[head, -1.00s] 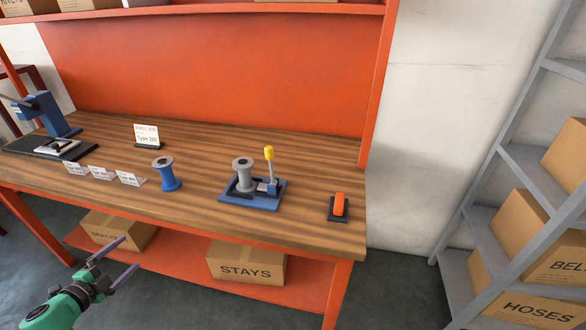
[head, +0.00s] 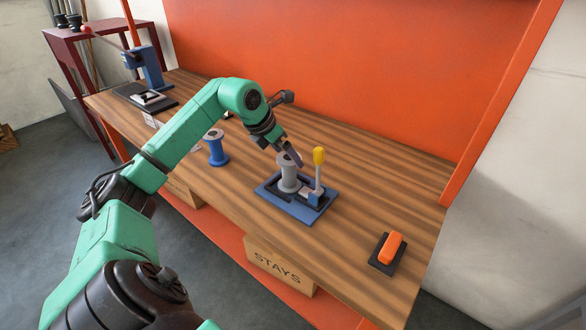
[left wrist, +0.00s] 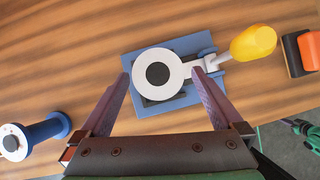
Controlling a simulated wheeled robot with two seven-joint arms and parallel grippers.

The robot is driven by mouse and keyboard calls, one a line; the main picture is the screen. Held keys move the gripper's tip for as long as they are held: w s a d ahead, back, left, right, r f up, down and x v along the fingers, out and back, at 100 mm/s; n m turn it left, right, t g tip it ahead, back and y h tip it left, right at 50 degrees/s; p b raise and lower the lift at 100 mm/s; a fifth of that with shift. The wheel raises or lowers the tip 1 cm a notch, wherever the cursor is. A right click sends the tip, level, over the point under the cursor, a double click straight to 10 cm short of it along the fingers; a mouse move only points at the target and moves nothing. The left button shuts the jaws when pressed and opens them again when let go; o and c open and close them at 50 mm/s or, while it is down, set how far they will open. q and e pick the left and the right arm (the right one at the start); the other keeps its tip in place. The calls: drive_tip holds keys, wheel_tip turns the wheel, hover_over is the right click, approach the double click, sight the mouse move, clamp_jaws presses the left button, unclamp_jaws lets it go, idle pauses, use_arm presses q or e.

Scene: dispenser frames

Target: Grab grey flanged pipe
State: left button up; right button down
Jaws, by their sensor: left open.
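The grey flanged pipe (head: 288,172) stands upright in the blue clamp fixture (head: 276,207) on the wooden bench. In the left wrist view the pipe (left wrist: 158,76) is seen from above as a pale ring with a dark bore, and a yellow-handled clamp (left wrist: 253,43) sits beside it. My left gripper (head: 288,157) is at the pipe's upper part in the head view. In the left wrist view its two fingers (left wrist: 160,85) are open, one on either side of the pipe's lower edge. Whether they touch the pipe cannot be told.
A blue flanged pipe (head: 216,147) stands left of the fixture. An orange block on a black base (head: 391,247) lies to the right. A blue press (head: 147,68) stands at the far left. The bench (head: 365,185) is clear between the fixture and the orange back panel.

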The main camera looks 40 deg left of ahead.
sight(289, 158)
use_arm(q)
drive_tip(key=p+x, duration=0.2)
drive_tip(key=x, duration=0.3)
drive_tip(key=shift+a+f, duration=0.1)
drive_tip(key=shift+f, duration=0.15)
drive_tip(key=shift+w+f, duration=0.15)
drive_tip(key=shift+f, duration=0.2)
drive_tip(key=shift+w+f, duration=0.1)
drive_tip(key=shift+w, duration=0.05)
drive_tip(key=c, duration=1.5)
clamp_jaws()
use_arm(e)
drive_tip(key=shift+w+d+r, duration=0.15)
drive_tip(key=shift+w+r, duration=0.25)
drive_tip(key=shift+r, duration=0.2)
drive_tip(key=shift+w+d+r, duration=0.1)
drive_tip(key=shift+w+r, duration=0.3)
drive_tip(key=shift+r, duration=0.2)
use_arm(q)
drive_tip(key=shift+r, duration=0.2)
